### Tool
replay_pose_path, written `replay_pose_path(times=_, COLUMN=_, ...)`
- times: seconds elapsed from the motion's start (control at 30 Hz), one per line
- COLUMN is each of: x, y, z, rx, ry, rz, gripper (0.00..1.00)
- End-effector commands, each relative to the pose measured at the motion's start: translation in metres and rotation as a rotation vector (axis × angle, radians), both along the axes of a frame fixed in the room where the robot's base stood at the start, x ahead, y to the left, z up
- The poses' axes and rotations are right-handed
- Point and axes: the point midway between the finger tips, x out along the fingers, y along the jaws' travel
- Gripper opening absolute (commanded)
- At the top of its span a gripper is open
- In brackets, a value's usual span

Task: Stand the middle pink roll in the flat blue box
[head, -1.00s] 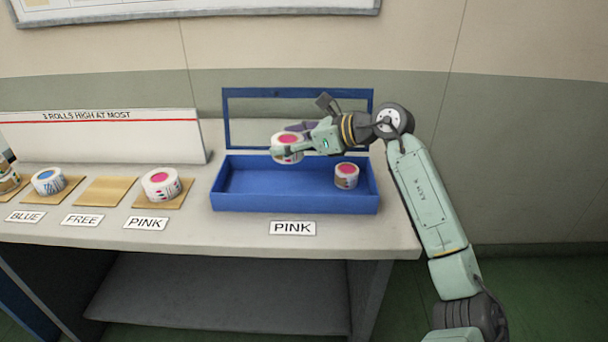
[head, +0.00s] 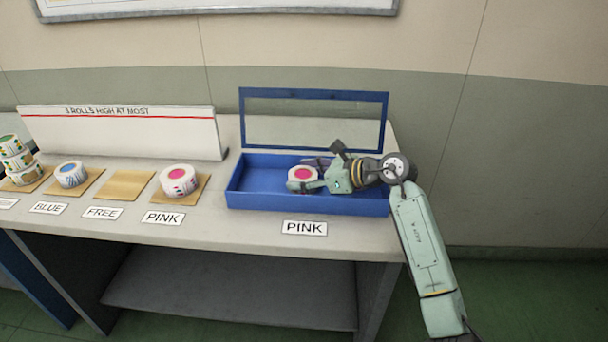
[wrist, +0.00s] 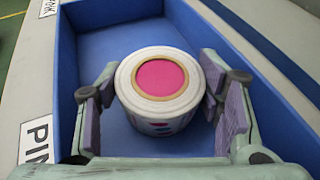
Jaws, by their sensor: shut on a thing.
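A white roll with a pink centre (head: 302,174) is upright inside the flat blue box (head: 240,201). My gripper (head: 306,181) is around it, with a finger on each side. In the wrist view the pink roll (wrist: 160,85) sits between the two purple finger pads (wrist: 160,105), over the blue floor of the box (wrist: 110,45). I cannot tell whether its base touches the floor. The roll seen earlier at the right of the box is hidden behind my gripper. Another pink roll (head: 178,181) sits on the board by the left PINK label.
A blue-rimmed clear lid (head: 315,122) stands open behind the box. To the left are an empty board (head: 125,185) at FREE, a blue roll (head: 71,174) and a stack of green rolls (head: 17,160). The box's left part is clear.

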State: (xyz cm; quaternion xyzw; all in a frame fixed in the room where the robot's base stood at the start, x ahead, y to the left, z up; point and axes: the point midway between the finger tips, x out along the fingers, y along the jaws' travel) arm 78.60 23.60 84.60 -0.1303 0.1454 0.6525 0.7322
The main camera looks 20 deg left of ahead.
Motion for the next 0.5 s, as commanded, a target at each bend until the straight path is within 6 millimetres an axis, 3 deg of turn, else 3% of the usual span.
replay_pose_path(times=0.23, x=0.0, y=0.0001, z=-0.005, rx=0.0, ry=0.0, rz=0.0, gripper=0.29)
replay_pose_path(times=0.27, x=0.0, y=0.0001, z=-0.004, rx=0.0, ry=0.0, rz=0.0, gripper=0.61)
replay_pose_path(times=0.5, x=0.0, y=0.0001, z=-0.0035, rx=0.0, ry=0.0, rz=0.0, gripper=0.77)
